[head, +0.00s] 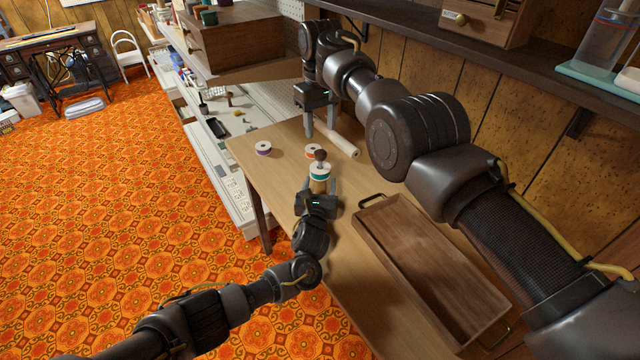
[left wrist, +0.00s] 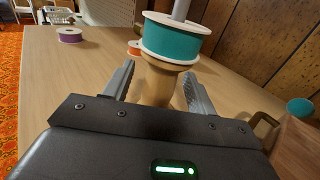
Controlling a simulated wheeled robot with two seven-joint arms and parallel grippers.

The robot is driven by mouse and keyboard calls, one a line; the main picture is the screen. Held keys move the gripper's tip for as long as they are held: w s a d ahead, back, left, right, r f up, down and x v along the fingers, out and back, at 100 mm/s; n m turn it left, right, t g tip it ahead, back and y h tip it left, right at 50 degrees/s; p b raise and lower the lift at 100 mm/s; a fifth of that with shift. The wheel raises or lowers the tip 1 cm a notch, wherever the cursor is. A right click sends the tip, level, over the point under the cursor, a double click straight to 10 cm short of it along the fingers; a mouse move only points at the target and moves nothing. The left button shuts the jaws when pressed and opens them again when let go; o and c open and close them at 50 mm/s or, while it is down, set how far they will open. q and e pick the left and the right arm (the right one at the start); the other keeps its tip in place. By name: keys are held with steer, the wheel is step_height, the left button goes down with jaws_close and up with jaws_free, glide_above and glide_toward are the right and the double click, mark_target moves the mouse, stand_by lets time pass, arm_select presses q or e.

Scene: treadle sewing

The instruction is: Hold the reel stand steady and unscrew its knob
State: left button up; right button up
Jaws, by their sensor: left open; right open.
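The reel stand stands upright on the wooden table, with a teal reel (head: 320,173) on its spindle and a dark brown knob (head: 320,155) at the top. In the left wrist view its wooden lower part (left wrist: 158,84) shows under the teal reel (left wrist: 172,38); the knob is out of that view. My left gripper (head: 319,187) is open, one finger on each side of this lower part, with no clear contact visible. My right gripper (head: 320,130) is open and empty, pointing down beyond the stand, apart from the knob.
An orange reel (head: 312,150) lies just behind the stand and a purple reel (head: 263,148) farther left. A pale roll (head: 338,138) lies near my right gripper. A wooden tray with handles (head: 388,282) sits right of my left gripper. A dark shelf (head: 490,50) overhangs along the wall.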

arm_select(q)
steer(key=shift+w+d, duration=0.1)
steer(key=shift+w, duration=0.25)
jaws_close()
